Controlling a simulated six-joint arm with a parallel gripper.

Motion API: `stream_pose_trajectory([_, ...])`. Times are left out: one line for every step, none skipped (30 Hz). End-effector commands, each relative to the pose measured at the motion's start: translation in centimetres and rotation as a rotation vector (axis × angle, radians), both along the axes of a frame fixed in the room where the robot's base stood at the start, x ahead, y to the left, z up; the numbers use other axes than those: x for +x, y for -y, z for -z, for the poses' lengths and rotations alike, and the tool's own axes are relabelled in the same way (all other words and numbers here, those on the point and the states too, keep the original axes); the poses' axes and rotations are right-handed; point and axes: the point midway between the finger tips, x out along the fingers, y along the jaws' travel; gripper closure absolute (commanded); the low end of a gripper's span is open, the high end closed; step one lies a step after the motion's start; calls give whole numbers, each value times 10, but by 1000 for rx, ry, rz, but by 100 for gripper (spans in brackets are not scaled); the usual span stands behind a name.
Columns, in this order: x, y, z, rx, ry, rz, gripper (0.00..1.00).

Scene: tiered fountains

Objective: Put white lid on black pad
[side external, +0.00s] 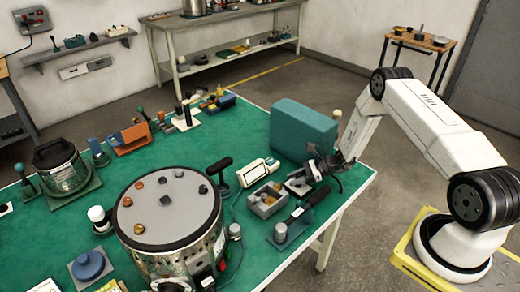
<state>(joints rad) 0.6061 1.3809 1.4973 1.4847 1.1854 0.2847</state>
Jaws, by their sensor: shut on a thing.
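My gripper (314,174) is low over the right part of the green table, in front of a teal box. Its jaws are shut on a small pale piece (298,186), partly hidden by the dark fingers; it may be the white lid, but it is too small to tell. A dark flat base lies around or under this piece; I cannot tell whether they touch, or whether that base is the black pad. A white round-topped piece (97,214) stands at the left, beside the large drum.
The teal box (304,130) stands close behind my gripper. A grey bin (267,199) of small parts and a black-handled tool (297,212) are close in front. A large round drum (168,205) fills the table's front. The green surface (215,145) is clear behind the drum.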

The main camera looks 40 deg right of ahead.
Motion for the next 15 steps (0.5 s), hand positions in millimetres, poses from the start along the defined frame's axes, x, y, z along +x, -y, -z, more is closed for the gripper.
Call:
stream_pose_trajectory([0, 0, 0, 0, 0, 0, 100])
stream_pose_trajectory([0, 0, 1, 0, 0, 0, 100])
stream_pose_trajectory([0, 0, 2, 0, 0, 0, 100])
stream_pose_trajectory([0, 0, 3, 0, 0, 0, 100])
stream_pose_trajectory([0, 0, 3, -1, 1, 0, 100])
stream_pose_trajectory([0, 0, 3, -1, 1, 0, 52])
stream_pose_trajectory([0, 0, 3, -1, 1, 0, 42])
stream_pose_trajectory([0, 0, 3, -1, 1, 0, 33])
stream_pose_trajectory([0, 0, 3, -1, 1, 0, 29])
stream_pose_trajectory([0, 0, 3, -1, 1, 0, 29])
stream_pose_trajectory([0, 0, 3, -1, 1, 0, 29])
stream_pose_trajectory([0, 0, 3, -1, 1, 0, 29])
stream_pose_trajectory([0, 0, 3, -1, 1, 0, 29])
stream_pose_trajectory([0, 0, 3, -1, 1, 0, 29])
stream_pose_trajectory([0, 0, 3, 0, 0, 0, 29])
